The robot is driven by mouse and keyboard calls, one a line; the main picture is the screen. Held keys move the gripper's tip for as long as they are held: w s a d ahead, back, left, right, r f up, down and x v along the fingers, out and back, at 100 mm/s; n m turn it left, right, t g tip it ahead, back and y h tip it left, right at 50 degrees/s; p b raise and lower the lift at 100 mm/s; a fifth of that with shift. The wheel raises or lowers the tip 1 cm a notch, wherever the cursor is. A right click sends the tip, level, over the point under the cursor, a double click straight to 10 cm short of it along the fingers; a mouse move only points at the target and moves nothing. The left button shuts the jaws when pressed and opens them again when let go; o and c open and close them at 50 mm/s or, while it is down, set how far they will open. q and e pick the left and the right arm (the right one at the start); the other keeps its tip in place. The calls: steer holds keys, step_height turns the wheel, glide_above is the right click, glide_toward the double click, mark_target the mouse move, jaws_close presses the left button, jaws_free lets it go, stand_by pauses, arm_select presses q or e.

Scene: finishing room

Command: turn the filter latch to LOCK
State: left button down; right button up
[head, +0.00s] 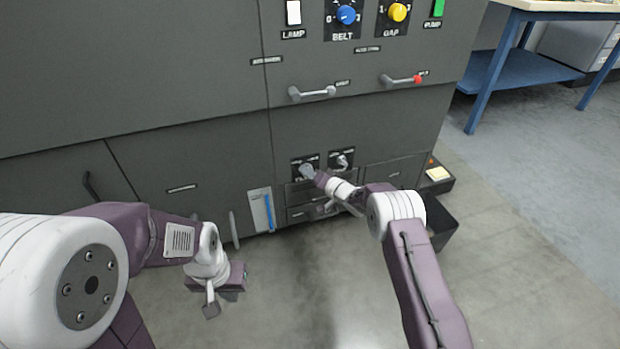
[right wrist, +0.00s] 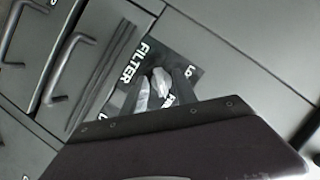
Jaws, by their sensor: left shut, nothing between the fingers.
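The filter latch (right wrist: 160,82) is a small pale handle on a dark panel marked FILTER in the right wrist view. My right gripper (right wrist: 163,95) is at the latch, its fingertips close around or beside the handle; I cannot tell whether they grip it. The latch's exact angle and part of its lettering are hidden by the fingers. In the head view my right gripper (head: 311,174) covers much of the left one of two small latch panels low on the machine. My left gripper (head: 211,306) is shut and empty, low over the floor, away from the latch.
A second small latch (head: 342,160) sits just right of the first. Drawers with bar handles (head: 300,194) lie below. Larger handles (head: 312,93) are above. A dark bin (head: 440,222) stands at the right. The floor in front is clear.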

steer(key=shift+w, duration=0.1)
jaws_close()
steer(key=shift+r, duration=0.1)
steer(key=shift+a+n+t+h+p, duration=0.15)
steer(key=shift+n+t+h+p, duration=0.3)
steer(key=shift+n+h+p, duration=1.1)
steer(key=shift+a+n+t+h+p, duration=0.1)
steer(key=shift+n+t+h, duration=0.6)
steer(key=shift+n, duration=1.8)
steer(key=shift+a+n+t+h+p, duration=0.15)
steer(key=shift+n+h+p, duration=0.6)
steer(key=shift+n+h, duration=1.05)
steer(key=shift+n, duration=0.45)
jaws_free()
steer(key=shift+y, duration=0.25)
